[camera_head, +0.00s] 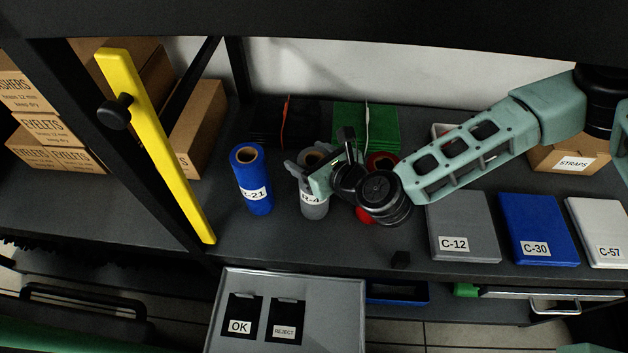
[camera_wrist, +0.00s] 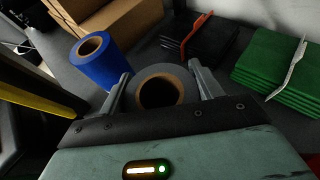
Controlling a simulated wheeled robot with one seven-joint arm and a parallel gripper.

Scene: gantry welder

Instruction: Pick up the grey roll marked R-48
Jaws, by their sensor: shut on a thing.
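The grey roll (camera_head: 314,206) stands upright on the dark shelf, with a white label partly hidden by my arm; only "R-4" can be read. My gripper (camera_head: 305,170) is around its upper part from above and shut on it. In the wrist view the grey roll (camera_wrist: 160,90) shows its open brown core between the two fingers of my gripper (camera_wrist: 160,86). I cannot tell whether its base touches the shelf.
A blue roll (camera_head: 252,180) stands close on the left, a red roll (camera_head: 366,213) on the right, partly behind my arm. Green folded stacks (camera_head: 372,125) lie behind. A yellow bar (camera_head: 155,145) slants at the left. Flat packs (camera_head: 463,225) lie at right.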

